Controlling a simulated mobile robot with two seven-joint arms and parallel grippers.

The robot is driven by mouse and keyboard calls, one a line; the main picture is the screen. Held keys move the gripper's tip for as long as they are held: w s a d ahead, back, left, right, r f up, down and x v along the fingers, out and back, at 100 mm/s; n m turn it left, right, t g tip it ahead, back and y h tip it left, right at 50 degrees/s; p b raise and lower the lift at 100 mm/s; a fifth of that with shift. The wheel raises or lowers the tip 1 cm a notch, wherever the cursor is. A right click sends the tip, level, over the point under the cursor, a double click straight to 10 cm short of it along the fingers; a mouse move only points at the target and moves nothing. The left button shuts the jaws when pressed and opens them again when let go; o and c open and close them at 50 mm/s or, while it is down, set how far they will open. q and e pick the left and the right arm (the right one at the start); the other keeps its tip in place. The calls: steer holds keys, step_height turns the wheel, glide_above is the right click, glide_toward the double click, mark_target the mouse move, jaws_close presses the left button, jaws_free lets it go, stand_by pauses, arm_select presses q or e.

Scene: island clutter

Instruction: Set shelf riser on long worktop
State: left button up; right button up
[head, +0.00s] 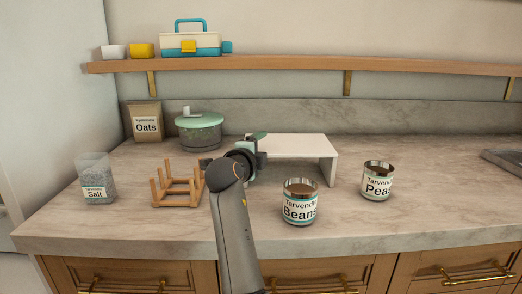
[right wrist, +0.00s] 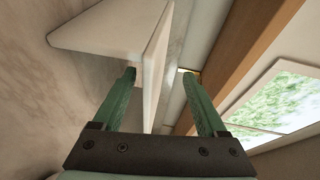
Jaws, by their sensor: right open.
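The white shelf riser (head: 302,146) stands upright on the long marble worktop (head: 335,228), its right leg showing and its left end hidden behind my right gripper (head: 258,147). In the right wrist view, the green fingers of that gripper (right wrist: 166,88) are open. One thin panel of the riser (right wrist: 156,62) runs between them, with the left fingertip very close to it; I cannot tell whether they touch. My left gripper is not in view.
A beans can (head: 299,203) stands in front of the riser, a peas can (head: 377,182) to its right. A wooden rack (head: 178,188) and a lidded pot (head: 199,133) are left of my arm. A wall shelf (head: 300,63) runs above. The worktop's front right is clear.

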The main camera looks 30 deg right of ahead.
steer(key=shift+f+b, duration=0.4)
steer(key=shift+b, duration=0.15)
stand_by(0.5)
steer(key=shift+a, duration=0.1)
stand_by(0.4)
steer(key=shift+f+b+v, duration=0.2)
steer(key=shift+b+v, duration=0.25)
steer(key=shift+v, duration=0.55)
steer(key=shift+f+b+v, duration=0.15)
steer(key=shift+b+v, duration=0.25)
steer(key=shift+v, duration=0.65)
steer(key=shift+f+b+v, duration=0.2)
steer(key=shift+b+v, duration=0.25)
steer(key=shift+v, duration=1.45)
steer(key=shift+s+a, duration=0.3)
steer(key=shift+a, duration=0.2)
step_height(320, 180, up, 10)
steer(key=p, duration=0.6)
steer(key=shift+p, duration=0.35)
